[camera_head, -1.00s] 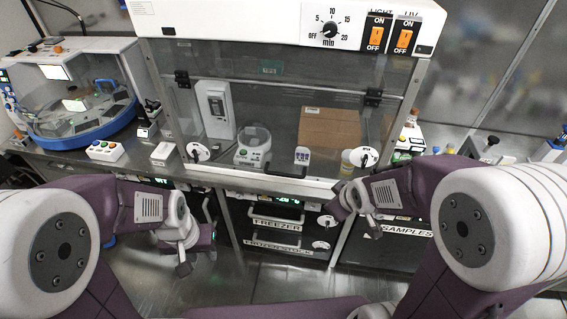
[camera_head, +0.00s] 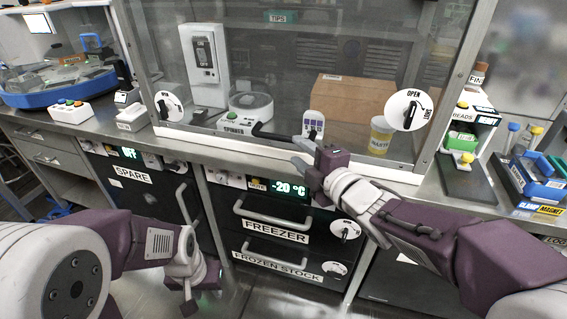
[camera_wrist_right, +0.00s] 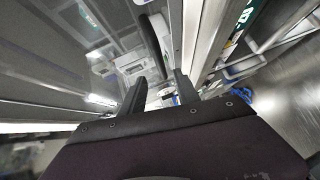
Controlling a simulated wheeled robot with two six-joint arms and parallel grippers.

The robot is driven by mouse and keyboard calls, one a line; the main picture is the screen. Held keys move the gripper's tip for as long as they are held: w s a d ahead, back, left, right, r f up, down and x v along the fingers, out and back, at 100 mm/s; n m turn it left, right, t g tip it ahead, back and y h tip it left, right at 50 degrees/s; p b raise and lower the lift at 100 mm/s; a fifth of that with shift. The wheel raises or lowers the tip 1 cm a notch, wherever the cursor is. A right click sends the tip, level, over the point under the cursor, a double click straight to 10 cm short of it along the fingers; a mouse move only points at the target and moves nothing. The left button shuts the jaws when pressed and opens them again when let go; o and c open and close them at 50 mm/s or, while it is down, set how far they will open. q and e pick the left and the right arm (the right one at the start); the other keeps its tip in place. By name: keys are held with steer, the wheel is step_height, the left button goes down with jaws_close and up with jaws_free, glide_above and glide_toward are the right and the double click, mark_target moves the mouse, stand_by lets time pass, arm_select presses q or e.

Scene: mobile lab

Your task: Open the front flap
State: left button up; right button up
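The front flap (camera_head: 265,80) is the clear panel of the cabinet and stands down and closed. A dark bar handle (camera_head: 275,135) runs along its lower middle. A round white latch dial (camera_head: 168,105) sits at its lower left, and another latch dial (camera_head: 409,110), marked OPEN and SHUT, at its lower right. My right gripper (camera_head: 304,153) is at the handle's right end; whether it touches is unclear. In the right wrist view its two fingers (camera_wrist_right: 160,88) are apart, with a dark bar (camera_wrist_right: 154,45) beyond them. My left gripper (camera_head: 187,290) hangs low in front of the drawers.
Below are the freezer drawers (camera_head: 275,227) with protruding handles. A blue-based machine (camera_head: 62,93) stands left; racks (camera_head: 535,180) stand right.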

mark_target(285, 141)
steer(key=b+x, duration=0.1)
steer(key=x, duration=0.7)
steer(key=shift+w+d+f, duration=0.1)
steer(key=shift+d+f, duration=0.05)
steer(key=shift+w+a, duration=0.3)
steer(key=shift+w, duration=0.2)
jaws_close()
stand_by(0.7)
